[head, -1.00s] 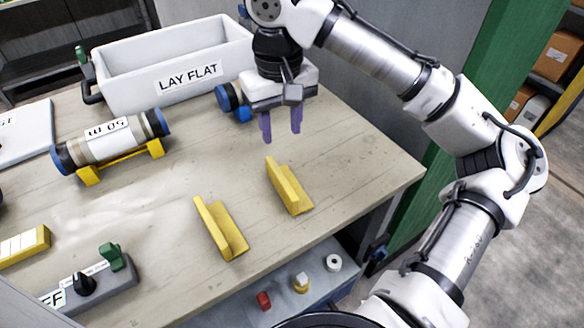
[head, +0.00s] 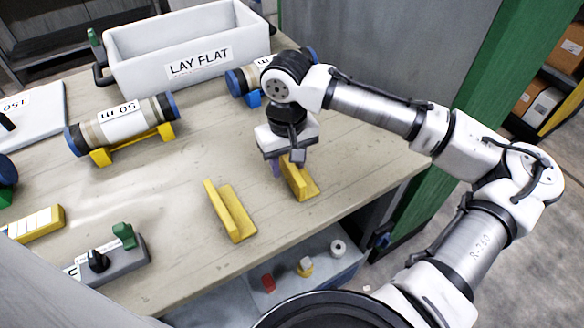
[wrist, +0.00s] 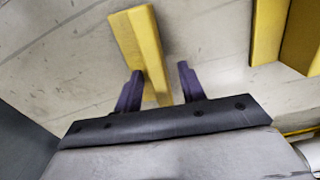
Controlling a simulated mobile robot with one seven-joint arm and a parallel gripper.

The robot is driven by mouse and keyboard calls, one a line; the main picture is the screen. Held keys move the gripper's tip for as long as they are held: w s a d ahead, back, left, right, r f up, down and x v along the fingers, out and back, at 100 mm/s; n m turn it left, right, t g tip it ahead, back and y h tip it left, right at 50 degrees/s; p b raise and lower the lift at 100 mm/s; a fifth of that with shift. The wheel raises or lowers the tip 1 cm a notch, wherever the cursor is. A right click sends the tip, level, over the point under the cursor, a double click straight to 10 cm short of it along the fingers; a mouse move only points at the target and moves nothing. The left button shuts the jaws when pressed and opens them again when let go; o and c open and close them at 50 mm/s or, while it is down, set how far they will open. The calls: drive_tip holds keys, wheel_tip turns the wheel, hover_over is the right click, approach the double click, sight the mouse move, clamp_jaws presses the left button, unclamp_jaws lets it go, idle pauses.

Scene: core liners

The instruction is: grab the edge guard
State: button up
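Two yellow L-shaped pieces, which look like edge guards, lie on the bench. My gripper is at the right edge guard (head: 301,180), low over its far end, and partly hides it in the head view. In the wrist view my gripper (wrist: 160,88) is open, its two purple fingers apart. A yellow bar of an edge guard (wrist: 140,48) reaches between them, closer to the left finger, with a visible gap to the right finger. I cannot tell whether the left finger touches it. The left edge guard (head: 231,212) lies apart from my gripper.
A white bin marked LAY FLAT (head: 190,68) stands at the back. A roll on a yellow cradle (head: 122,120) is at the left, and another roll (head: 243,80) is behind my gripper. A grey switch box (head: 112,262) sits near the front left. The bench's right edge is close.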

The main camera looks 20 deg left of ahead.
drive_tip(key=shift+f, duration=0.2)
clamp_jaws()
drive_tip(key=shift+r, duration=0.1)
